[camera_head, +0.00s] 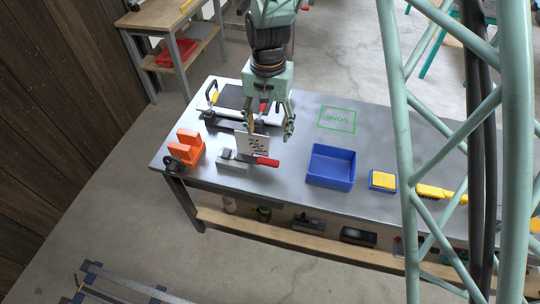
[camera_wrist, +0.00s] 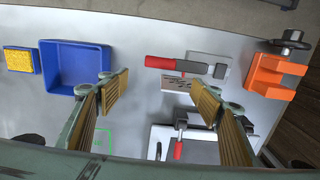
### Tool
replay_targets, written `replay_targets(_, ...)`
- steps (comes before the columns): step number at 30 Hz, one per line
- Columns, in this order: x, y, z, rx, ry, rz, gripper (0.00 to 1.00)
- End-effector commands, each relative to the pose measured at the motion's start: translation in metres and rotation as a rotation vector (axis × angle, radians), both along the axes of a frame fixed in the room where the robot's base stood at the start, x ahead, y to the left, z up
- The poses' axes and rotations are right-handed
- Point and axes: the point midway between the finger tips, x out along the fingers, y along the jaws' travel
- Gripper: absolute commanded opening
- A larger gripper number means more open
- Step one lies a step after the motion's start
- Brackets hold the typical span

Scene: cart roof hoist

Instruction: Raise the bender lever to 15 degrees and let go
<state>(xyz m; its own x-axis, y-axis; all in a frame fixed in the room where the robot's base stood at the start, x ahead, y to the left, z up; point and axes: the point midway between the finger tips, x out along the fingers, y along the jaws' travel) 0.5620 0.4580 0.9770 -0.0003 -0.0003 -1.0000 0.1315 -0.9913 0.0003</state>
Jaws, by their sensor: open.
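The bender (camera_head: 235,161) is a small grey block near the table's front left, with a lever ending in a red handle (camera_head: 267,161). The lever looks low, nearly flat; its exact angle cannot be read. In the wrist view the red handle (camera_wrist: 166,63) points left from the bender's base (camera_wrist: 216,65). A white plate with dark marks (camera_head: 252,143) stands beside it. My gripper (camera_head: 270,130) is open and empty, with its fingers pointing down behind the lever in the head view. In the wrist view its fingertips (camera_wrist: 161,88) are spread, and the handle shows beyond them, apart from both.
An orange block fixture (camera_head: 186,148) stands left of the bender, and a framed black-plate device (camera_head: 234,96) lies behind. A blue bin (camera_head: 331,166), a yellow sponge-like block (camera_head: 383,180) and a green-outlined mark (camera_head: 337,119) are to the right. Bare table separates the bender and bin.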

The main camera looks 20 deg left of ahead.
Motion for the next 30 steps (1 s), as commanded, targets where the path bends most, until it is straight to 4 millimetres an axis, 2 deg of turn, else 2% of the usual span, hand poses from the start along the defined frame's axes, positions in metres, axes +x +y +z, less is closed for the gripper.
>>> replay_targets(8,0.000,0.000,-0.001,0.000,0.000,-0.001,0.59)
replay_targets(14,0.000,0.000,-0.010,0.000,0.001,-0.001,0.59)
replay_targets(30,0.000,0.000,-0.068,0.000,0.001,-0.001,0.59)
